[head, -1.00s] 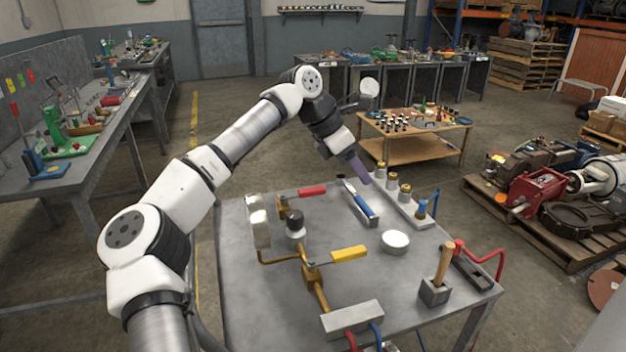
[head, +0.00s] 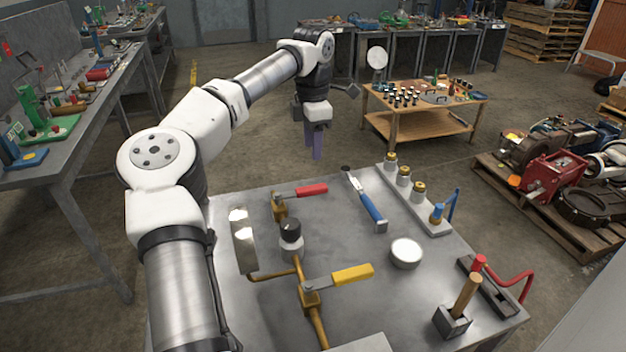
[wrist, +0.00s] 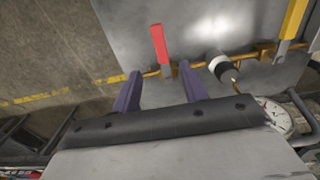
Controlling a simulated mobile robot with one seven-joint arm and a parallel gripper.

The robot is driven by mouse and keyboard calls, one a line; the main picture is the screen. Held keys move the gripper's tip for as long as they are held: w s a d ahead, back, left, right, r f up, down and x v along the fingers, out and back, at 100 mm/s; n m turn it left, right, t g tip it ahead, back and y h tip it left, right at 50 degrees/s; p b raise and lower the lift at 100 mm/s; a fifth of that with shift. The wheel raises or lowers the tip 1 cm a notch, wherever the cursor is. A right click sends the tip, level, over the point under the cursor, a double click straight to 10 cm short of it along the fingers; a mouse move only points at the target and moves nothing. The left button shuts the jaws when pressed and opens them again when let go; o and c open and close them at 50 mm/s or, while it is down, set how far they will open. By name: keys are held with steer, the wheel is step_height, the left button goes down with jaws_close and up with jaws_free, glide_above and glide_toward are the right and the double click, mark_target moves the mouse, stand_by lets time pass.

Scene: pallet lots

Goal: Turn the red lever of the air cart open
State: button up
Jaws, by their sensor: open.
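The red lever (head: 311,190) sits on a brass valve (head: 279,205) near the far left part of the grey cart top. Its handle points to the right in the head view. In the wrist view the red lever (wrist: 159,44) stands upright in the picture, ahead of my fingers. My gripper (head: 315,155) hangs with its purple fingers down, above and beyond the far edge of the cart. In the wrist view my gripper (wrist: 158,85) is open and empty, with the lever's base seen between and past the fingertips. No contact with the lever shows.
A yellow lever (head: 352,274), a black-capped fitting (head: 291,240) and a brass pipe stand near the red lever. A blue-handled tool (head: 366,204), a white round lid (head: 406,252) and a rack of brass-topped fittings (head: 404,178) lie to the right. A gauge (wrist: 272,115) shows in the wrist view.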

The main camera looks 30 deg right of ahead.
mark_target(313, 188)
step_height(313, 188, down, 12)
steer(key=shift+r+p, duration=0.2)
steer(key=shift+p, duration=0.45)
steer(key=shift+c, duration=0.3)
jaws_close()
